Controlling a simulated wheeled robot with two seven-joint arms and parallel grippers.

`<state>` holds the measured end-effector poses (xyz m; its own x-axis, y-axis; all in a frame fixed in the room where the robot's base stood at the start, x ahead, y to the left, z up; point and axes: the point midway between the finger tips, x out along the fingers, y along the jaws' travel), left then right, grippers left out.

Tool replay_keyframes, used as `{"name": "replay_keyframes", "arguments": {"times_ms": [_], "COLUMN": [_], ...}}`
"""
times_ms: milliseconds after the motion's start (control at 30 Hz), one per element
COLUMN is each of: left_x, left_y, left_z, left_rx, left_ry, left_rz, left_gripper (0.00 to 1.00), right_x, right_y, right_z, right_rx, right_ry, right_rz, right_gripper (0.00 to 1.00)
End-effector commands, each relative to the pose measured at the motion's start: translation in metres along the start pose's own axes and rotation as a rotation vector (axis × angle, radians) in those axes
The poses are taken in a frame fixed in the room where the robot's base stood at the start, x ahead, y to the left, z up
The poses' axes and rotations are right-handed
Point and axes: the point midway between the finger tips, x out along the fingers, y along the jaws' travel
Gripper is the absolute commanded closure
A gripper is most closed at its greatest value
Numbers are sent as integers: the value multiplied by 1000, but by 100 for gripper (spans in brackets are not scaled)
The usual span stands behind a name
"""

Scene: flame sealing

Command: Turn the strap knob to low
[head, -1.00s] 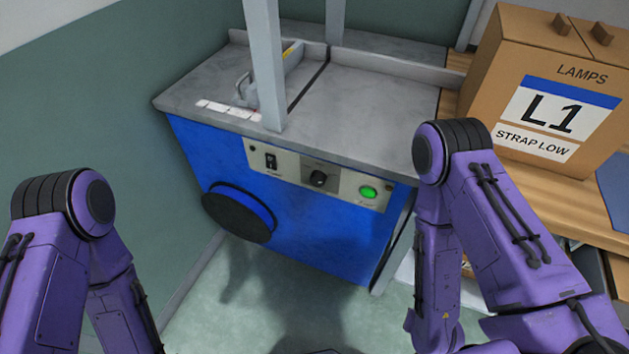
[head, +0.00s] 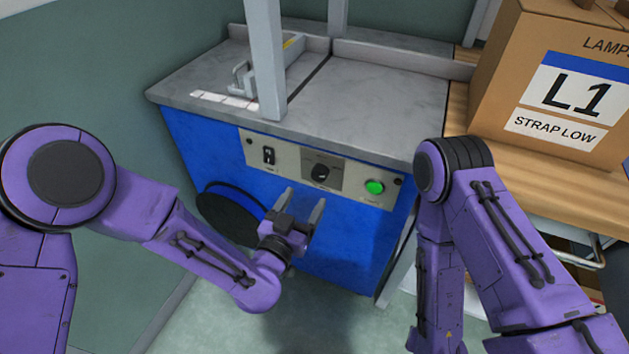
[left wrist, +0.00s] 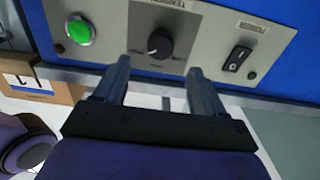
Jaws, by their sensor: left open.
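The strap knob (head: 321,172) is a round black dial in the middle of the grey control panel (head: 286,163) on the blue strapping machine (head: 330,240). It also shows in the left wrist view (left wrist: 160,44), a little beyond and between the fingertips. My left gripper (head: 301,202) is open and empty, just below and in front of the panel, with its fingers pointing at the knob; it also shows in the left wrist view (left wrist: 158,75). It appears apart from the knob. My right gripper is not visible, only my right arm.
A green lit button (head: 374,187) and a black rocker switch (head: 268,156) flank the knob. A carton (head: 550,90) labelled L1, STRAP LOW stands on the wooden table (head: 510,172) at right. Grey uprights (head: 266,60) rise from the machine's top.

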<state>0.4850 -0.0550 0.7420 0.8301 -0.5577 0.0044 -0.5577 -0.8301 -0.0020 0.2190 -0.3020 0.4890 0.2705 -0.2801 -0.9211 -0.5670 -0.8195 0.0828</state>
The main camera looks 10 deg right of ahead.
Motion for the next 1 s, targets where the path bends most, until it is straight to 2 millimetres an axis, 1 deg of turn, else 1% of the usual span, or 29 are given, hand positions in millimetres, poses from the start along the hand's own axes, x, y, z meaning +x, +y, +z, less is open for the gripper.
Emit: {"name": "replay_keyframes", "arguments": {"times_ms": [33,100,200,300,433,667,767,800,833,867,1000], "left_x": [12,28,48,63,72,73,73,73,73,73,73], "left_y": [0,-1,-1,-1,-1,-1,-1,-1,-1,-1,-1], "left_z": [-1,-1,0,1,2,2,2,2,2,2,2], "left_rx": [-3,-2,-2,-2,-2,-2,-2,-2,-2,-2,-4], "left_ry": [2,1,-1,-2,-4,-4,-4,-4,-4,-4,-5], "left_rz": [-3,-3,-3,-2,-2,-1,-1,-1,-1,-1,-2], "left_gripper": [30,30,30,30,30,30,59,72,82,85,85], "right_x": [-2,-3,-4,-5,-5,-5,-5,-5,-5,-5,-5], "right_y": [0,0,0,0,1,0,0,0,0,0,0], "right_z": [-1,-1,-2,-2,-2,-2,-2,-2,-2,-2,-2], "right_rx": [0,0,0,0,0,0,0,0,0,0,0], "right_ry": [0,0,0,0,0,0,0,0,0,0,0], "right_rz": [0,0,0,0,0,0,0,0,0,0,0], "right_gripper": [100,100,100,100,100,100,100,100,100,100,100]}}
